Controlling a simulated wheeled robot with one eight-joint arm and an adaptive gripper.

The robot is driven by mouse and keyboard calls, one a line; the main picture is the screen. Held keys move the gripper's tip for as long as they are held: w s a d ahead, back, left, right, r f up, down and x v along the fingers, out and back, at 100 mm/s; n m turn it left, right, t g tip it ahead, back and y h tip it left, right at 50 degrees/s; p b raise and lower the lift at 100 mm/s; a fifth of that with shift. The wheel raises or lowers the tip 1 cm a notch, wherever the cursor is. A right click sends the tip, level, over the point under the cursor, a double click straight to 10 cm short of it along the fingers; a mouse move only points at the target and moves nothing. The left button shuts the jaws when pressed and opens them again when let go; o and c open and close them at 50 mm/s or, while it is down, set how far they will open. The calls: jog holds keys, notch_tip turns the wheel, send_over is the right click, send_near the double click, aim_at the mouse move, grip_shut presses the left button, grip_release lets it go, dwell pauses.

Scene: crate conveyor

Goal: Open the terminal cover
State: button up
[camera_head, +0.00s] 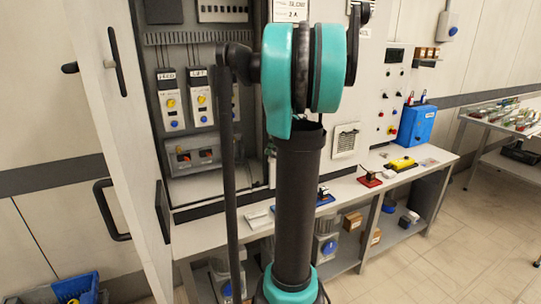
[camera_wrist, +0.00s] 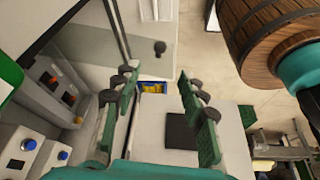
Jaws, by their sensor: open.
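A low grey box with a window-like front (camera_head: 192,157), which looks like the terminal cover, sits low inside the open cabinet (camera_head: 150,95), below two labelled units. Small orange parts show in its front. A similar grey box (camera_wrist: 62,82) with orange parts shows at the left in the wrist view. I cannot clearly tell whether its cover is shut. My gripper (camera_wrist: 158,88) is open, with its green fingers wide apart and nothing between them. The box lies left of the left finger, apart from it in the picture. In the head view I cannot make out my fingers behind my arm.
The cabinet door (camera_head: 100,130) stands open at the left, with a black handle (camera_head: 110,210). A bench (camera_head: 350,190) with small devices runs to the right. A blue box (camera_head: 418,124) stands on it. A blue bin (camera_head: 75,288) is on the floor, lower left.

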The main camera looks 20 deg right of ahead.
jog(key=shift+c, duration=0.5)
jog(key=shift+a, duration=0.1)
jog(key=shift+c, duration=1.2)
jog(key=shift+w+a+f, duration=0.15)
jog(key=shift+a, duration=0.2)
jog(key=shift+c, duration=1.2)
jog(key=a+h, duration=0.1)
jog(key=a, duration=0.1)
jog(key=w+a+f+g+h, duration=0.1)
jog(key=a, duration=0.3)
jog(key=shift+w+f+g+h, duration=0.25)
jog(key=shift+w+g+h, duration=0.1)
jog(key=shift+g+h, duration=0.05)
grip_shut()
jog(key=w+a+h, duration=0.3)
jog(key=a+h, duration=0.1)
jog(key=a, duration=0.5)
jog(key=s+d+f, duration=0.1)
jog(key=d+f, duration=0.5)
jog(key=f, duration=0.3)
jog(key=shift+s+d+f, duration=0.15)
jog(key=shift+s+f, duration=0.1)
jog(key=shift+s, duration=0.15)
